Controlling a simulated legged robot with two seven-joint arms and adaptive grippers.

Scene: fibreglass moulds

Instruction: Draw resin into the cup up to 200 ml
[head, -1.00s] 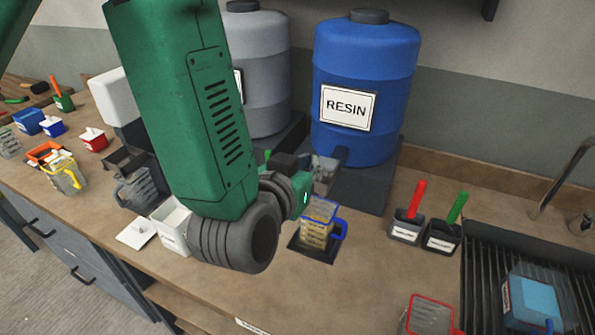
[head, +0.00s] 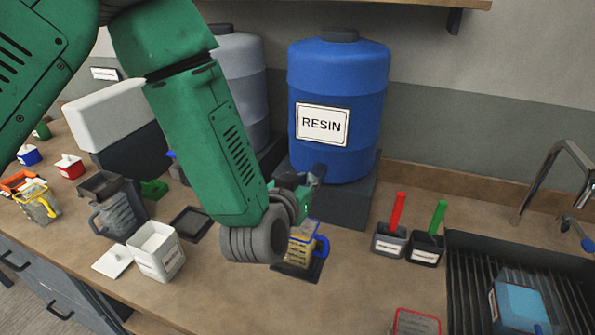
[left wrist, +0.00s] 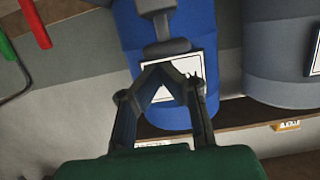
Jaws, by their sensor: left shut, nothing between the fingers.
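The blue resin drum (head: 338,85) with its RESIN label stands on a dark stand at the back. It also shows in the left wrist view (left wrist: 185,115). A clear cup with a blue handle (head: 304,246) stands on a dark pad in front of the drum, with yellowish content in it. My arm partly hides this cup, and I cannot read its level. My left gripper (head: 318,174) is shut and empty at the drum's lower front, above the cup. In the left wrist view the closed fingertips (left wrist: 163,66) lie in front of the label. My right gripper is not in view.
A grey drum (head: 240,80) stands left of the blue one. Black holders with a red handle (head: 397,212) and a green handle (head: 438,218) stand right of the cup. A sink (head: 480,270) holds a blue container. A white tub (head: 156,251) stands left.

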